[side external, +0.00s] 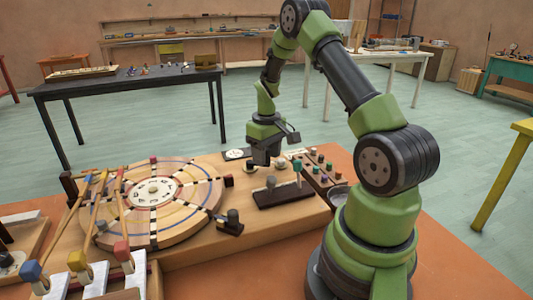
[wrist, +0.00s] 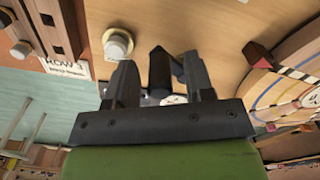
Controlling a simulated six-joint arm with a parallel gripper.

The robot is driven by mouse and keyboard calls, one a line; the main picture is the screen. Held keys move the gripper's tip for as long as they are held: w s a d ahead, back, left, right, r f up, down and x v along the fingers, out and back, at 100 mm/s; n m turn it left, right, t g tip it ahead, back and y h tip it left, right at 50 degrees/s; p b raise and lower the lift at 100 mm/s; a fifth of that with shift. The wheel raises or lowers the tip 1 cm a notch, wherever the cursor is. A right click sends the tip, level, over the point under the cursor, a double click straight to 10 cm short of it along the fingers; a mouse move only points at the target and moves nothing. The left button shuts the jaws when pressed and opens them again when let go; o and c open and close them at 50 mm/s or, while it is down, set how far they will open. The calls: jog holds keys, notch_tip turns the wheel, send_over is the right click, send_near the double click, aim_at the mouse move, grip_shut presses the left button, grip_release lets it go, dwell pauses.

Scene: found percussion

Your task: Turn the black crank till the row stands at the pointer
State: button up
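A large round wooden disc (side external: 190,222) with black-and-white radial rows and a pale hub lies on the wooden board; its edge shows at the right in the wrist view (wrist: 300,95). A dark block with a red face (side external: 228,181), seemingly the pointer, stands at the disc's right rim; it also shows in the wrist view (wrist: 258,54). My gripper (side external: 262,160) is low over the board, right of the disc. In the wrist view its fingers (wrist: 160,78) are apart, with a black upright cylinder (wrist: 160,66), likely the crank's handle, between them. I cannot tell whether they touch it. The gripper hides the crank from the side.
A cream knob (wrist: 117,43) stands close to one finger. A dark block with a grey knob and teal-topped lever (side external: 285,196), a rack of coloured pegs (side external: 320,168) and a grey-knobbed black block (side external: 230,224) are nearby. Mallets (side external: 85,205) lean over the disc's left side.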

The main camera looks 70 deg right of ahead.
aim_at(267, 148)
notch_tip(267, 148, up, 10)
jog(key=shift+f, duration=0.1)
dwell(0.4)
dwell(0.6)
jog(key=s+a+r+t, duration=0.2)
jog(key=a+r, duration=0.5)
jog(key=a, duration=0.2)
jog(key=s+a+r+t, duration=0.3)
jog(key=a+r, duration=0.3)
jog(key=a, duration=0.3)
jog(key=s+a+t+y, duration=0.2)
jog(key=s+a, duration=0.4)
jog(key=s, duration=0.1)
jog(key=shift+s+a+r, duration=0.15)
jog(key=shift+s+a, duration=0.25)
dwell(0.5)
dwell(0.6)
